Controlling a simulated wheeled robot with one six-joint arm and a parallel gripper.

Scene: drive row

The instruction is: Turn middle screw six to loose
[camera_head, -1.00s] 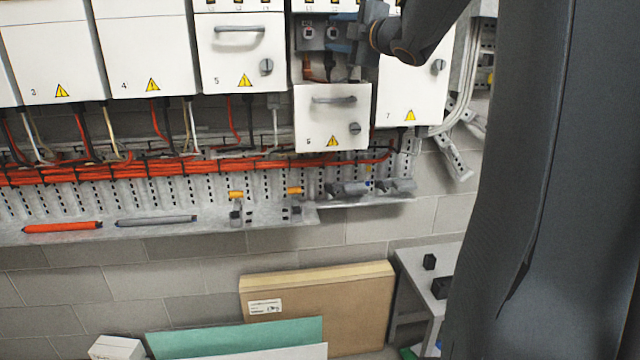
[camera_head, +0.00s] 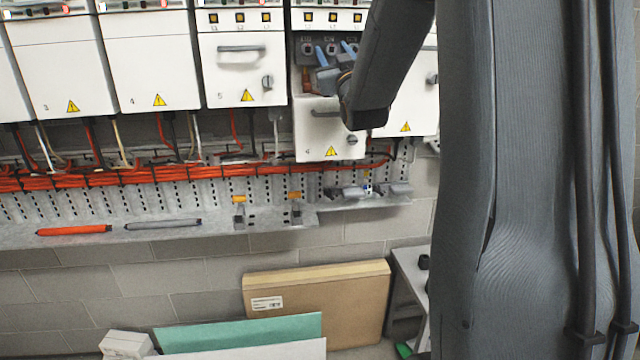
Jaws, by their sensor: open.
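Drive six has its white front cover (camera_head: 312,142) lowered, baring a dark recess with a row of round screws near its top. The middle screw (camera_head: 331,48) shows as a small pale round head; its slot direction is too small to tell. My gripper (camera_head: 335,49) is open, with two blue fingers pointing up at the recess. Their tips appear on either side of the middle screw in the picture; whether they touch it, I cannot tell. The left screw (camera_head: 308,48) is in clear view. My wrist hides the recess's lower right part.
Closed drives five (camera_head: 232,75) and seven (camera_head: 415,105) stand on either side. Orange cables (camera_head: 150,175) run below. A metal ledge (camera_head: 215,228) holds an orange pen-like tool (camera_head: 74,230) and a grey one (camera_head: 163,223). Boards and a cardboard box (camera_head: 330,300) stand below.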

